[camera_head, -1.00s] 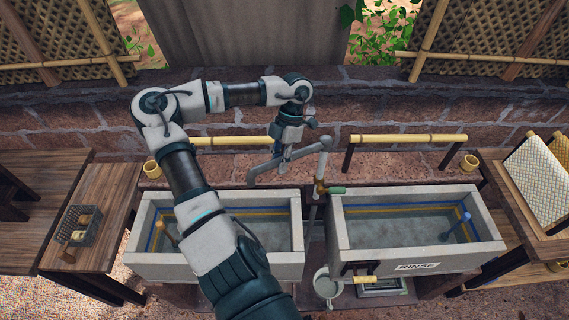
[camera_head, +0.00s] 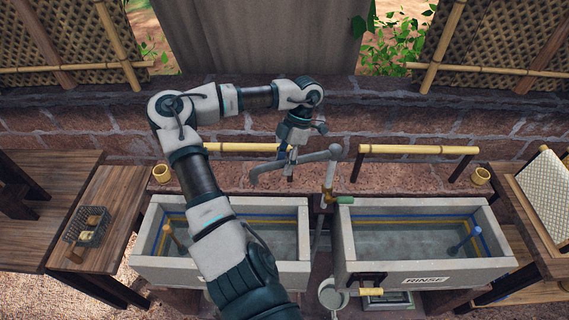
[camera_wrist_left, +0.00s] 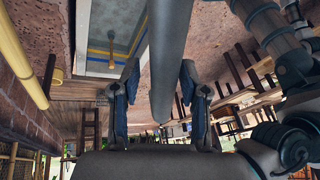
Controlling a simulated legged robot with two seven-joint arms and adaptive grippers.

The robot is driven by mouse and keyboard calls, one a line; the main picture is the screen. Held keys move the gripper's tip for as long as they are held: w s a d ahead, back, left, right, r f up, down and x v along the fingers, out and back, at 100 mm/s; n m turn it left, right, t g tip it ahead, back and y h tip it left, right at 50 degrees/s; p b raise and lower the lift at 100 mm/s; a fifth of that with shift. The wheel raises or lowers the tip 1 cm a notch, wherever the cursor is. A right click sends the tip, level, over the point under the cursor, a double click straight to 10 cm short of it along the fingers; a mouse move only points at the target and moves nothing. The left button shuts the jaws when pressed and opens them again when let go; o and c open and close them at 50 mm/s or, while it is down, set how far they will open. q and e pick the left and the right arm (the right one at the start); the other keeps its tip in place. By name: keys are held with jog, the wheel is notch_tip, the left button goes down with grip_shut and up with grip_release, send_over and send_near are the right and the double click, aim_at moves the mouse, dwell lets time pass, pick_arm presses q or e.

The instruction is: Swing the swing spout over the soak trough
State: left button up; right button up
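The swing spout (camera_head: 297,160) is a grey pipe on an upright post between two stone troughs. It reaches left from the post, its bent tip near the rear rim of the left trough. My left gripper (camera_head: 290,157) is at the middle of the spout, from above and behind. In the left wrist view the spout (camera_wrist_left: 170,50) runs between the two spread fingers, with gaps at both sides. Contact cannot be made out. My right gripper is not in view.
A green-handled tap (camera_head: 343,200) sits on the post below the spout. Bamboo rails (camera_head: 418,150) stand behind the troughs. A wire basket (camera_head: 87,226) is on the left bench, and a framed panel (camera_head: 546,188) leans at the right. My left forearm crosses the left trough.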

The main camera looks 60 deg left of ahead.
pick_arm(q)
jog(key=shift+w+a+f, duration=0.1)
jog(key=shift+a+f, duration=0.1)
jog(key=shift+a, duration=0.05)
jog(key=shift+w+r, duration=0.15)
jog(key=shift+r, duration=0.3)
jog(key=v, duration=1.1)
jog(key=shift+a, duration=0.1)
jog(key=shift+a+f, duration=0.1)
jog(key=shift+f, duration=0.1)
